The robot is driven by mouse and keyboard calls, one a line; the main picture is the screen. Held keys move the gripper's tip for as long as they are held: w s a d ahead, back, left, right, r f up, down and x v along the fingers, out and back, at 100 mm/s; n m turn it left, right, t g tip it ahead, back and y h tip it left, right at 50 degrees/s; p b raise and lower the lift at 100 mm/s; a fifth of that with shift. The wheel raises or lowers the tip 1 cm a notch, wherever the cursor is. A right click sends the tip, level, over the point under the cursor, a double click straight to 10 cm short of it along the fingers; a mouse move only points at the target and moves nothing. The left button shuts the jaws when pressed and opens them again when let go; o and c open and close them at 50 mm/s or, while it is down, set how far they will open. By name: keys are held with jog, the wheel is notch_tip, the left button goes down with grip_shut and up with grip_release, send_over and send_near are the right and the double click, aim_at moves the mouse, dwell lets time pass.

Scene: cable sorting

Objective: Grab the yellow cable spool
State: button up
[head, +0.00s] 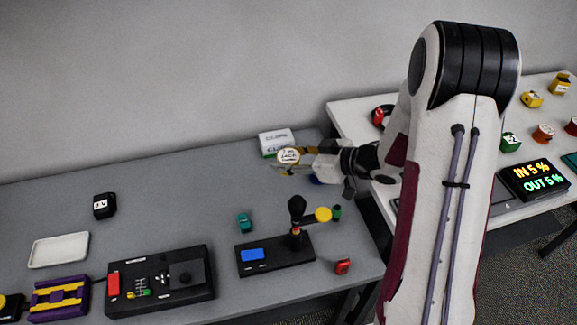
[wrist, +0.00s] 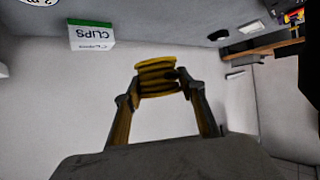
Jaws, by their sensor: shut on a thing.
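The yellow cable spool (wrist: 156,74) is in the wrist view, between the two fingertips of my gripper (wrist: 158,90). It has yellow rims and dark bands, and the fingers touch it on both sides. My gripper is shut on it. In the head view my gripper (head: 305,161) is at the back right of the grey table, near the wall. The spool is hard to make out there among the yellowish finger parts.
A white-and-green clips box (head: 276,142) and a round white label (head: 288,156) are close to my gripper. A black joystick unit (head: 275,254) and a red block (head: 343,267) are nearer the front. A white tray (head: 59,250) lies at left.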

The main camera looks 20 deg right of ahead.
jog(key=shift+r, duration=0.6)
